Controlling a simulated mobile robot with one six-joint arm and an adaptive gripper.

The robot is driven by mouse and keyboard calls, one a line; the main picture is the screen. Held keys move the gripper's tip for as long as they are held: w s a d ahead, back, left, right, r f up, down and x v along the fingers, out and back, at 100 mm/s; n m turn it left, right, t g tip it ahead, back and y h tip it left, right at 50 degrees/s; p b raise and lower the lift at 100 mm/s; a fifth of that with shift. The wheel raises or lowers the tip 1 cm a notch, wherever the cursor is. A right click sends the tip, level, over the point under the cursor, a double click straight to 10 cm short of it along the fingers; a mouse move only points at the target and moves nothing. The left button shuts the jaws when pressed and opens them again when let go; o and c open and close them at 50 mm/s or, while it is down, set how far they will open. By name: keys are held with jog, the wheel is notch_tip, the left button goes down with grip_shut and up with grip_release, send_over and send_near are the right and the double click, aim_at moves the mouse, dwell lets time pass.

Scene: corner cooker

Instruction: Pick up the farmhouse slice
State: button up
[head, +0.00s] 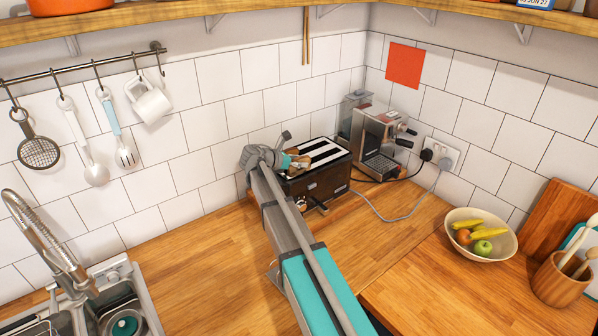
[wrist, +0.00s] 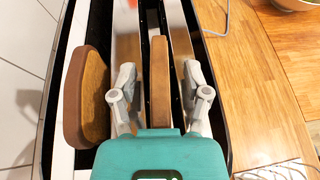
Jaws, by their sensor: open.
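The dark toaster (head: 322,181) stands against the back wall in the head view. In the wrist view, seen from above, a brown bread slice (wrist: 160,75) stands edge-on in a toaster slot (wrist: 145,14). My gripper (wrist: 159,78) is open, with one finger on each side of this slice; whether either finger touches it is unclear. A second bread slice (wrist: 88,98), with a darker crust, stands in the toaster left of the left finger. I cannot tell by look which one is the farmhouse slice. The teal gripper body hides the near end of the middle slice.
A coffee machine (head: 376,138) stands right of the toaster, with cables (head: 375,212) on the counter. A fruit bowl (head: 510,244) and a utensil pot (head: 560,281) are at right. A sink (head: 140,300) is at lower left. The wooden counter (head: 185,255) left of my arm is clear.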

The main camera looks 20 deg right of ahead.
dwell(0.3)
grip_shut()
jog(key=shift+r, duration=0.15)
dwell(0.3)
notch_tip(320, 180, up, 10)
jog(key=p, duration=1)
dwell(0.6)
